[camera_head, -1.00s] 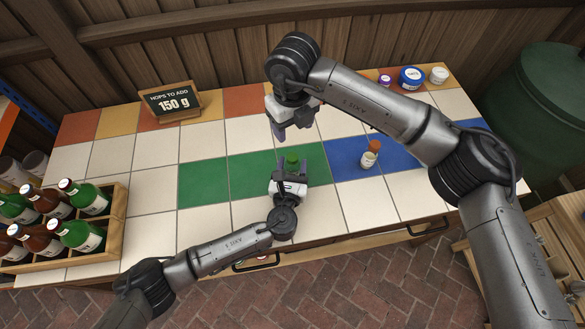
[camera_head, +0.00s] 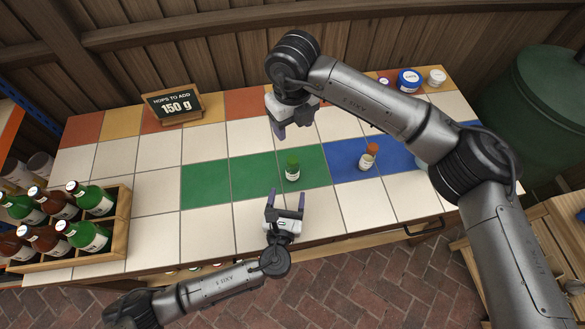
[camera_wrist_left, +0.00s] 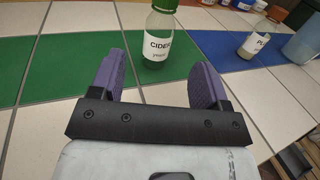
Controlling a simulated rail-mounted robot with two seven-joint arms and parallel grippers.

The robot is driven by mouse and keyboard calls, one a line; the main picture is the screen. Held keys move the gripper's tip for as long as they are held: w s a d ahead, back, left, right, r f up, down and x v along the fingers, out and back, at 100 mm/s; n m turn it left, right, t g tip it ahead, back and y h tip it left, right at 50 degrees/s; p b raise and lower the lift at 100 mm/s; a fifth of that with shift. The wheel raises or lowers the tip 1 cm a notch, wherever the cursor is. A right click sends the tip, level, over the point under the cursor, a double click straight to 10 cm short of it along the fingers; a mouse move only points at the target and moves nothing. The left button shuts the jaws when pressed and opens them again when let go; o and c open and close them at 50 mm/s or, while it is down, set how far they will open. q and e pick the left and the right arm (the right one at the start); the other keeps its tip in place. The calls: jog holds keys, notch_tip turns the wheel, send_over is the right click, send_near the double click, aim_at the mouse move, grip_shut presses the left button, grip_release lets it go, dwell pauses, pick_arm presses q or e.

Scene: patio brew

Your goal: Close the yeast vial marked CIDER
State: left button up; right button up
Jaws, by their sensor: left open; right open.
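The CIDER vial (camera_head: 292,170) stands upright on the green tiles, a small clear bottle with a white label and a green cap on its top. Its label reads CIDER in the left wrist view (camera_wrist_left: 157,47), where the cap is cut by the top edge; how tight the cap sits cannot be told. My left gripper (camera_head: 286,194) is open and empty on the front side of the vial, its fingers pointing toward it, apart from it. My right gripper (camera_head: 292,124) is open and empty, above the tiles behind the vial.
Another vial (camera_head: 367,160) with an orange cap stands on the blue tiles to the right. A light blue container (camera_wrist_left: 304,42) is beyond it. A bottle crate (camera_head: 118,240) is at left, a hops sign (camera_head: 174,106) and jars (camera_head: 409,78) at the back. White tiles between are clear.

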pick_arm(q)
jog(key=shift+s+a+p, duration=0.15)
jog(key=shift+s+a, duration=0.05)
jog(key=shift+s, duration=1)
jog(key=shift+s+a+p, duration=0.15)
jog(key=shift+s, duration=1)
